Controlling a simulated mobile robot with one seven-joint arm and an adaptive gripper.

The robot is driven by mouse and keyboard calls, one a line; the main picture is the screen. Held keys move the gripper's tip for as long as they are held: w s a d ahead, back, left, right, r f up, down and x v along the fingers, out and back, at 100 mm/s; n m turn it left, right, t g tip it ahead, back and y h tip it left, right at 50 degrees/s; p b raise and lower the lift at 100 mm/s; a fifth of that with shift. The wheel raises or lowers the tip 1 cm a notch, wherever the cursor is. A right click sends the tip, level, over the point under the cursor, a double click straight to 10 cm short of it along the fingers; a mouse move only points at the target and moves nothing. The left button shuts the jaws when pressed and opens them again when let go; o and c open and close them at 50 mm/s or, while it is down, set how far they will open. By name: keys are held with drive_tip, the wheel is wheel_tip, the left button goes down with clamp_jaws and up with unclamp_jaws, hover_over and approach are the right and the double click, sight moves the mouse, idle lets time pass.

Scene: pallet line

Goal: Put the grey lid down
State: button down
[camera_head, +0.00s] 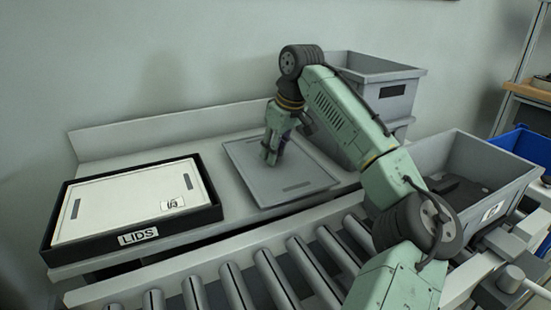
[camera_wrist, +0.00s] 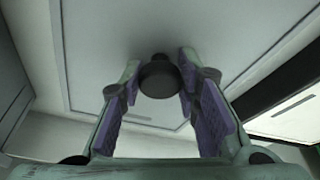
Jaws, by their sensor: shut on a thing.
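The grey lid (camera_head: 275,187) is a flat rectangle with dark slots, low over the pale bench beside the roller line. It looks about level; I cannot tell whether its underside touches the bench. My gripper (camera_head: 269,160) points down at the middle of the lid and is shut on it. In the wrist view, the lid (camera_wrist: 120,30) fills most of the picture. A dark round knob (camera_wrist: 159,80) on it sits between the purple-padded fingers of my gripper (camera_wrist: 160,72).
A black tray (camera_head: 195,228) marked LIDS holds a white lid (camera_head: 125,210) on the left. Grey bins (camera_head: 390,95) stand behind right. Another grey bin (camera_head: 490,212) is on the right by the rollers (camera_head: 268,275). A blue bin (camera_head: 530,144) is at far right.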

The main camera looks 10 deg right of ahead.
drive_tip(key=shift+f, duration=1.15)
drive_tip(key=c, duration=1.2)
unclamp_jaws()
drive_tip(key=v, duration=1.2)
drive_tip(key=shift+w, duration=0.1)
